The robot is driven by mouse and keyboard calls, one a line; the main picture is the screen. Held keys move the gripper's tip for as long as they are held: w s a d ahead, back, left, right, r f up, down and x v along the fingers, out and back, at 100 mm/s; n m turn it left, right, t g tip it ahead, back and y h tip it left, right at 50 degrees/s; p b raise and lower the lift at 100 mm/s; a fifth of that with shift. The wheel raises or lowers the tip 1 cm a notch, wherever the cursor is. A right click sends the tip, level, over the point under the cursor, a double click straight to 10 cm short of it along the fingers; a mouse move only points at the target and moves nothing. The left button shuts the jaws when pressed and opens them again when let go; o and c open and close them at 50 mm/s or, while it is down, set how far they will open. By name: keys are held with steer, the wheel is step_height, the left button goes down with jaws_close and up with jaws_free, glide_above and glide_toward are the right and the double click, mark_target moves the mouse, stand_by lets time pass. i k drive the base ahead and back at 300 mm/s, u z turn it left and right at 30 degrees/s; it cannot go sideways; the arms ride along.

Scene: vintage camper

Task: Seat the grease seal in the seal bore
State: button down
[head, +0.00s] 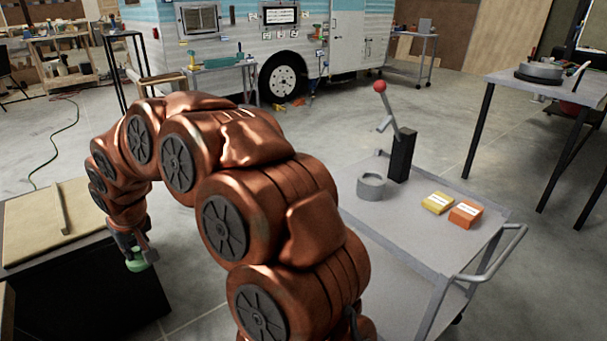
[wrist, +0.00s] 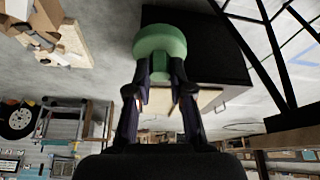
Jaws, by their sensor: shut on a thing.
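My gripper (head: 138,252) is at the left of the head view, in front of a dark cabinet. In the wrist view, its two fingers (wrist: 160,78) are closed on the narrow part of a green round piece (wrist: 160,42), which I take to be the grease seal. The same green piece (head: 136,266) hangs below the gripper in the head view. A grey hollow cylinder (head: 371,190), open at the top, stands on the cart at right; it looks like the seal bore. The gripper is far from it. The inside of the cylinder is hardly visible.
On the grey cart (head: 400,223) a black upright press (head: 402,155) with a red-knobbed lever stands behind the cylinder. A yellow box (head: 437,203) and an orange box (head: 465,214) lie to its right. The dark cabinet (head: 85,290) has a tan top. Open floor surrounds the cart.

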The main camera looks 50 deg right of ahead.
mark_target(372, 182)
steer(key=z, duration=0.15)
steer(key=i, duration=0.7)
steer(key=z, duration=0.95)
steer(key=i, duration=0.45)
steer(key=z, duration=0.45)
